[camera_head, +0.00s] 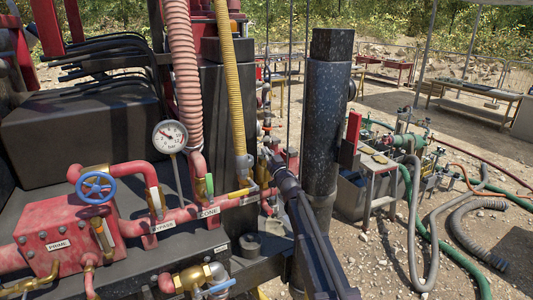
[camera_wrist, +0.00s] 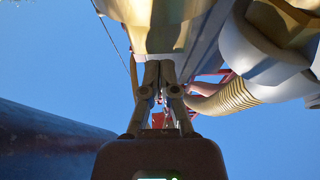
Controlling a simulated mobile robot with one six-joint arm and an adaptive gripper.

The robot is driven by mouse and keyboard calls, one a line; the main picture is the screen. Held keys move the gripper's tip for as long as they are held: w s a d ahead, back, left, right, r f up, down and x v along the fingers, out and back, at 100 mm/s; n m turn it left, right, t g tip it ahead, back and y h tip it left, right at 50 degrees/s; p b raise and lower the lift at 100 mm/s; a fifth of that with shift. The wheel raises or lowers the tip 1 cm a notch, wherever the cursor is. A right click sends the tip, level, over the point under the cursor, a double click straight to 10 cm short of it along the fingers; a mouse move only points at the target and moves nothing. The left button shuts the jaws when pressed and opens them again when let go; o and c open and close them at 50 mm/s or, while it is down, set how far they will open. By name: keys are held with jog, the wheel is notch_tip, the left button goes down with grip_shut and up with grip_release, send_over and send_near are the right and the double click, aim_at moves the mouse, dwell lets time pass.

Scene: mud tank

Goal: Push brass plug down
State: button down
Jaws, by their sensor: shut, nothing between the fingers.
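My gripper (camera_head: 271,158) reaches up from the lower right beside the red pipework, just left of the dark column. In the wrist view my gripper (camera_wrist: 159,68) is shut and empty, with its fingertips together. A large brass-coloured fitting (camera_wrist: 165,32) fills the top of the wrist view, right beyond the fingertips; I cannot tell whether they touch it. In the head view brass fittings (camera_head: 240,193) sit on the red pipe below the yellow hose. I cannot tell for sure which brass part is the plug.
A yellow ribbed hose (camera_head: 231,80) and a pink hose (camera_head: 181,70) hang left of my arm. A thick dark column (camera_head: 326,120) stands close on the right. A pressure gauge (camera_head: 170,136), blue handwheel (camera_head: 96,187) and brass valve (camera_head: 193,280) are at left.

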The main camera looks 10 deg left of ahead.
notch_tip(320, 180, up, 2)
jog(key=shift+p, duration=0.75)
jog(key=b+v, duration=0.3)
jog(key=v, duration=0.7)
jog(key=shift+f+b, duration=0.3)
jog(key=shift+b, duration=0.1)
